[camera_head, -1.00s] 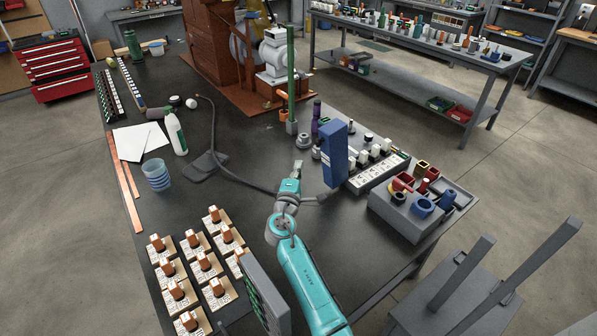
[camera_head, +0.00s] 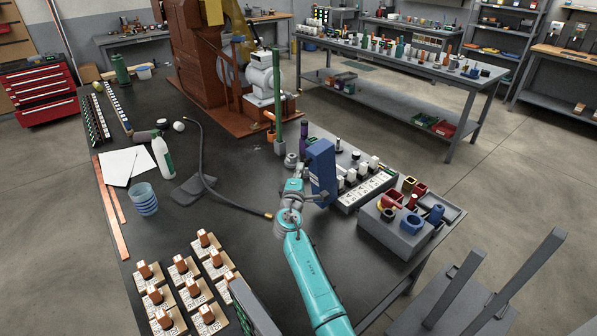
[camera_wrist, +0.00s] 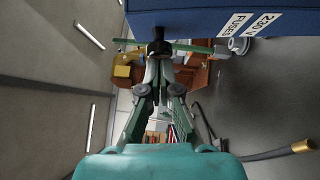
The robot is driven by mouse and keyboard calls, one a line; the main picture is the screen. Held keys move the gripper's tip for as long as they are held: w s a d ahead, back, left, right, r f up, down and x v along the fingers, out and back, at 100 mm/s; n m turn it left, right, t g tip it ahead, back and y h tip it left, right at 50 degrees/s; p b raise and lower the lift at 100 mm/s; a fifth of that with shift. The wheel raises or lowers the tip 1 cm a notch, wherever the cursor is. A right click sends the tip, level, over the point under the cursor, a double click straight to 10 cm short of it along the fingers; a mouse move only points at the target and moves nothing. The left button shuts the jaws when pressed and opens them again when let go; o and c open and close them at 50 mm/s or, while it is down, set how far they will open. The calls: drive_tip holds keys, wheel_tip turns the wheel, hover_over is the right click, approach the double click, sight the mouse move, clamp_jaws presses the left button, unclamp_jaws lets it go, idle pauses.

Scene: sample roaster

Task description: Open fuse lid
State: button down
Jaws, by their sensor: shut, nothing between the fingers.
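The blue fuse box (camera_head: 322,168) stands upright on the dark table, right of my gripper (camera_head: 298,168) in the head view. In the wrist view, the fuse box (camera_wrist: 205,17) fills the top right, with a white "230 V FUSES" label on it. My gripper (camera_wrist: 158,62) is shut and empty, its fingertips close to the near left edge of the box. A small dark piece shows at the fingertips; I cannot tell whether it belongs to the fingers or the box, or whether they touch. The lid's seam is not clear, and no opening shows.
A green post (camera_head: 276,105) stands behind the box. A strip of white switches (camera_head: 362,190) and a grey block with coloured rings (camera_head: 400,232) lie to the right. A dark cable (camera_head: 215,190) runs at left. Wooden-knobbed blocks (camera_head: 195,290) stand at front left.

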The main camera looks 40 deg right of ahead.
sight(313, 155)
drive_tip(key=shift+d+r, duration=0.1)
drive_tip(key=d+r, duration=0.2)
drive_tip(key=d, duration=0.1)
drive_tip(key=d+r, duration=0.1)
drive_tip(key=d, duration=0.1)
drive_tip(key=shift+w+d+r, duration=0.1)
drive_tip(key=shift+d+r, duration=0.05)
drive_tip(key=shift+r, duration=0.15)
